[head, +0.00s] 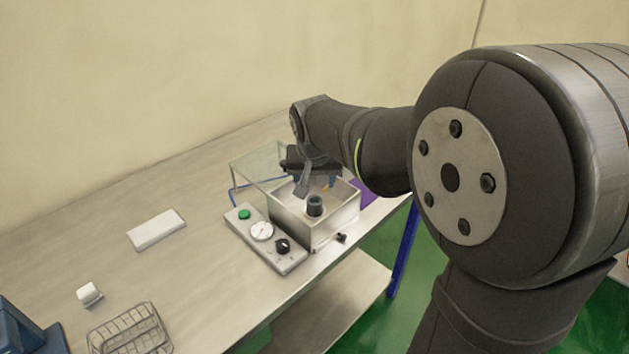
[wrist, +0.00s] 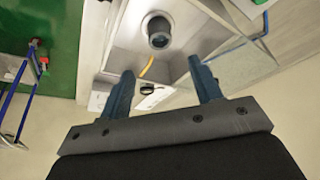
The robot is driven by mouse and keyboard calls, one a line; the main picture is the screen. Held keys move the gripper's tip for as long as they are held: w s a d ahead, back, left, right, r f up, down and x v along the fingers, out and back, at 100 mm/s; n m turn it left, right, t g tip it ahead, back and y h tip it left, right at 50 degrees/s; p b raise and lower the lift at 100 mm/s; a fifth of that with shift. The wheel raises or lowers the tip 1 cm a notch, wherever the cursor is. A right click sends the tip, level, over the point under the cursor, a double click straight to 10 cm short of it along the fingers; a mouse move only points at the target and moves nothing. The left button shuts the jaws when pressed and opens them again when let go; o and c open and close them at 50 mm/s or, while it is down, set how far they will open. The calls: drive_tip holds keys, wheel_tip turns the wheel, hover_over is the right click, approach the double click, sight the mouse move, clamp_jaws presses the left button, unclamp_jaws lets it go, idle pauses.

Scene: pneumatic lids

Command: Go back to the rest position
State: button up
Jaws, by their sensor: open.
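My gripper (wrist: 160,85) is open and empty in the wrist view, its two blue fingers spread apart. In the head view my gripper (head: 308,185) is partly hidden by my own wrist and hangs over the metal box. The open-topped metal box (head: 325,225) has a raised clear lid (head: 258,163). A dark cylinder (head: 314,204) stands inside the box; it also shows in the wrist view (wrist: 159,31), ahead of the fingertips and apart from them.
A control panel (head: 272,247) with a green button, gauge and black knob stands beside the box. A white block (head: 156,230), a small white object (head: 89,294) and a wire basket (head: 130,329) lie on the table (head: 190,270). The table's middle left is mostly clear.

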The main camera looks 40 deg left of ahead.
sight(315, 205)
drive_tip(key=x, duration=1.2)
drive_tip(key=shift+f, duration=0.55)
drive_tip(key=shift+r, duration=0.2)
